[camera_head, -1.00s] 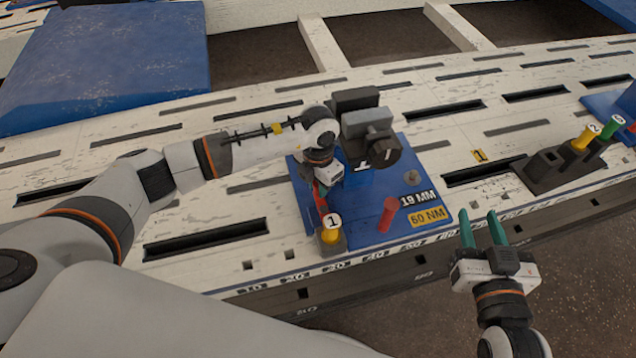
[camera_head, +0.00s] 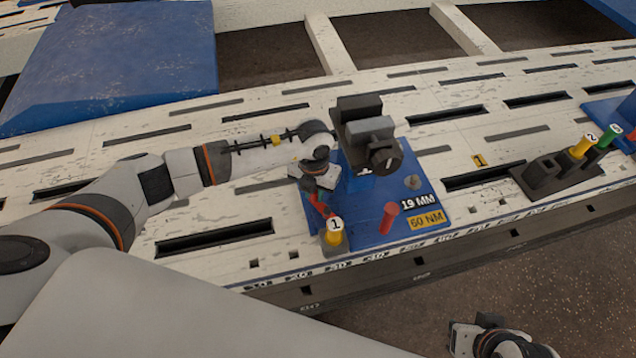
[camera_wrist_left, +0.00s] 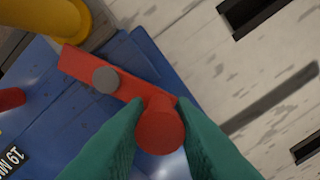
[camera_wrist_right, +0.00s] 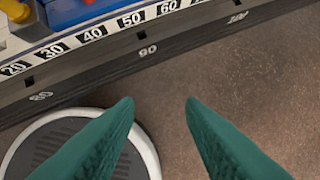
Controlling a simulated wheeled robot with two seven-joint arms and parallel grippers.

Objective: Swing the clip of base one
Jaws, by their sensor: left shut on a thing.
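Base one is a blue plate (camera_head: 376,232) on the bench, with labels "19 MM" and "60 NM". A dark clamp block (camera_head: 362,130) stands on its back part. The clip is a red lever (camera_wrist_left: 112,84) with a grey pivot and a round red knob, also seen in the head view (camera_head: 319,203). My left gripper (camera_wrist_left: 158,122) is shut on the knob, one green finger on each side. A red post (camera_head: 388,218) stands upright on the plate. My right gripper (camera_wrist_right: 160,104) is open and empty, beyond the bench's front edge; its fingertips are out of the head view.
A yellow tool marked 1 (camera_head: 334,230) stands in a holder at the plate's front left corner, close to the clip. A dark rack (camera_head: 548,174) with yellow and green tools stands to the right. Slots cross the white bench top (camera_head: 462,222).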

